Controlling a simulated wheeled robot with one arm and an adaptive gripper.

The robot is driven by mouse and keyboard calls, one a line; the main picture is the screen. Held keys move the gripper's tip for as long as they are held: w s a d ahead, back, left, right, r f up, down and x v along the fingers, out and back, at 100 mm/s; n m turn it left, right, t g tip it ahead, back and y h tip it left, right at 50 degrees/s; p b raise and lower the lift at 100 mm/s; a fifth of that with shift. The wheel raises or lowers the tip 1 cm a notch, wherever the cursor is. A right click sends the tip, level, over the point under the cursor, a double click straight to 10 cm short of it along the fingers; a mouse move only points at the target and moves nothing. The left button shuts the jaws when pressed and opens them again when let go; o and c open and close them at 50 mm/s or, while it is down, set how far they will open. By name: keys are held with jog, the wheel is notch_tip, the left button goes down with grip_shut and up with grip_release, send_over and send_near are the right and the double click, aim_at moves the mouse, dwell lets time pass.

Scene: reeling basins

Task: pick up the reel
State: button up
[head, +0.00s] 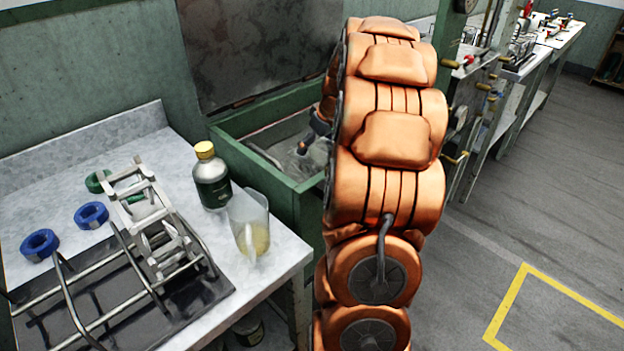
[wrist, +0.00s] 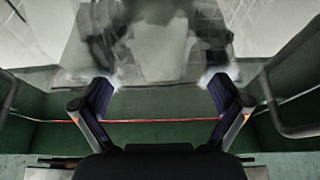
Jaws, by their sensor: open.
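A pale metal reel-like frame (head: 138,190) with crossbars sits at the back of a dark rack on the left table in the head view. A similar barred piece (head: 172,250) is just in front of it; I cannot tell if the two are one reel. My gripper (wrist: 160,98) is open in the wrist view, with nothing visible between its fingers. It faces a green basin wall and a blurred, glassy grey surface. No reel can be made out clearly there. In the head view my orange arm hides most of the gripper's area, over the green basin, right of and apart from the frame.
The table holds a dark tray with bent metal bars (head: 90,310), blue rings (head: 40,244), a dark bottle (head: 211,178) and a clear jug (head: 249,225). The green basin (head: 290,190) stands beside the table. Floor at right is clear, with yellow marking (head: 520,290).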

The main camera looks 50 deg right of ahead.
aim_at(313, 151)
jog(key=x, duration=0.3)
jog(key=shift+f, duration=0.2)
jog(key=shift+c, duration=0.3)
jog(key=shift+r, duration=0.1)
jog(key=c, duration=1.3)
